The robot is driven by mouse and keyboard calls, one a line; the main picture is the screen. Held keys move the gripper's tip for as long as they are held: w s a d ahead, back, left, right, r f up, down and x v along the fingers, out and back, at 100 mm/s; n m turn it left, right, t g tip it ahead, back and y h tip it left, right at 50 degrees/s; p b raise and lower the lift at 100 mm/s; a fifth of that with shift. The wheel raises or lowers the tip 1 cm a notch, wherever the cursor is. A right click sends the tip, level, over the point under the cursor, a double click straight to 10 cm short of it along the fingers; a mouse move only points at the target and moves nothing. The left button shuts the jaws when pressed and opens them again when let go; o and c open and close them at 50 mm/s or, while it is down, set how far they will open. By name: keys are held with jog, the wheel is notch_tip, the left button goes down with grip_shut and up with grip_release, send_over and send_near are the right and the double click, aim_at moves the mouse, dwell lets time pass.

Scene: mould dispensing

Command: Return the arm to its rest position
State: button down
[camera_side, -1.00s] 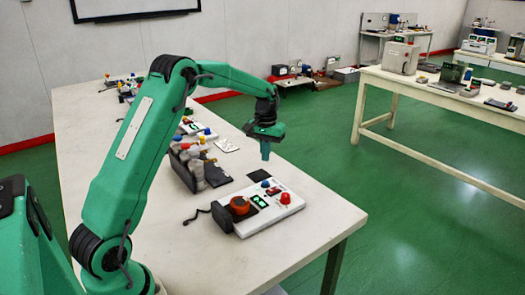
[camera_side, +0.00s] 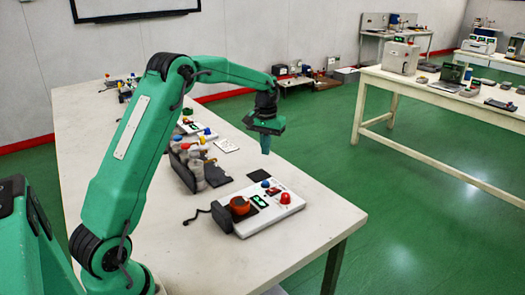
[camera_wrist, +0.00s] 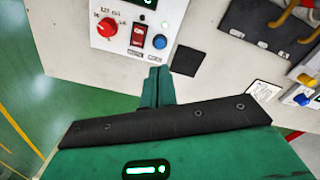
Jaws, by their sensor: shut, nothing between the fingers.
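My gripper (camera_side: 265,143) hangs at the end of my green arm, pointing down near the table's right edge in the side view. Its fingers are shut with nothing between them. In the wrist view the closed green fingertips (camera_wrist: 158,85) show beside a dark square pad (camera_wrist: 186,61), over the edge of the white table (camera_side: 290,246). The gripper is well above the tabletop and touches nothing that I can see.
A white control box (camera_side: 262,207) with red and blue knobs stands near the table's front. A rack of bottles (camera_side: 190,165) and another device (camera_side: 196,131) lie further back. A second table (camera_side: 420,92) stands apart at the right, with open floor between.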

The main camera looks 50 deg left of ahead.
jog(key=shift+r, duration=0.1)
jog(key=s+d+r+m+t, duration=0.3)
jog(key=s+d+r, duration=0.8)
jog(key=s+r, duration=0.1)
jog(key=s+d+f+m+t, duration=0.1)
jog(key=s+d, duration=0.3)
jog(key=s, duration=0.4)
jog(key=s+d+f+m+t, duration=0.1)
jog(key=s+d, duration=0.3)
jog(key=s, duration=0.5)
jog(key=shift+d+m+t, duration=0.15)
jog(key=shift+m+t, duration=0.15)
jog(key=shift+m, duration=0.2)
